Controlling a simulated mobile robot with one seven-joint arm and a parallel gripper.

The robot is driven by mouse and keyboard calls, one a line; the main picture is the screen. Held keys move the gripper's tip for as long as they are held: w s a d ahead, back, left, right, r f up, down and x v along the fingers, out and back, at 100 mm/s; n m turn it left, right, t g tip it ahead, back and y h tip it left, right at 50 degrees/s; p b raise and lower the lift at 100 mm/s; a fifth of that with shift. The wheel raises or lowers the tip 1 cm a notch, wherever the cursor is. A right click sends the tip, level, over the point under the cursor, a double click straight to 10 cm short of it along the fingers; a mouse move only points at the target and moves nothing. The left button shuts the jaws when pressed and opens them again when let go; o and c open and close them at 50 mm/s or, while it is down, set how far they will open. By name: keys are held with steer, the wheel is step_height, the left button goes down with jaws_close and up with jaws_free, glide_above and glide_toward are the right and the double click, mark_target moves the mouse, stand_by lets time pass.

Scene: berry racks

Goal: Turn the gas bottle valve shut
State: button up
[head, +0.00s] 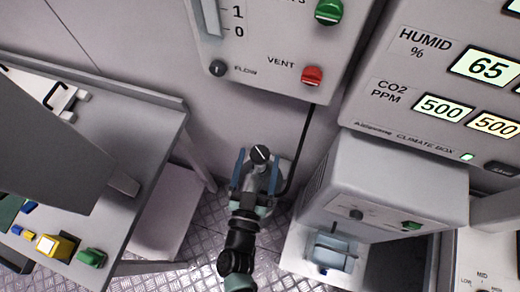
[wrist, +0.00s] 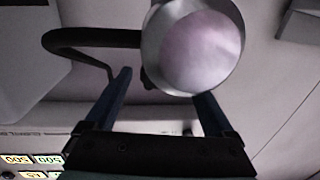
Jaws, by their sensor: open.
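The gas bottle valve shows in the head view as a dark round knob (head: 260,154) with a pale line across its top. It sits above a grey metal fitting; most of the bottle below is hidden by my arm. My gripper (head: 257,165) is open, with one blue finger on each side of the knob and fitting as seen from above.
A black hose (head: 301,160) runs from the bottle up to the flow panel (head: 270,85), and curves at upper left in the wrist view (wrist: 90,38). A grey box (head: 385,180) stands close on the right. A bench (head: 150,125) is on the left. Chequered floor (head: 195,245) lies between.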

steer(key=shift+w+d, duration=0.2)
steer(key=shift+w, duration=0.9)
steer(key=c, duration=1.4)
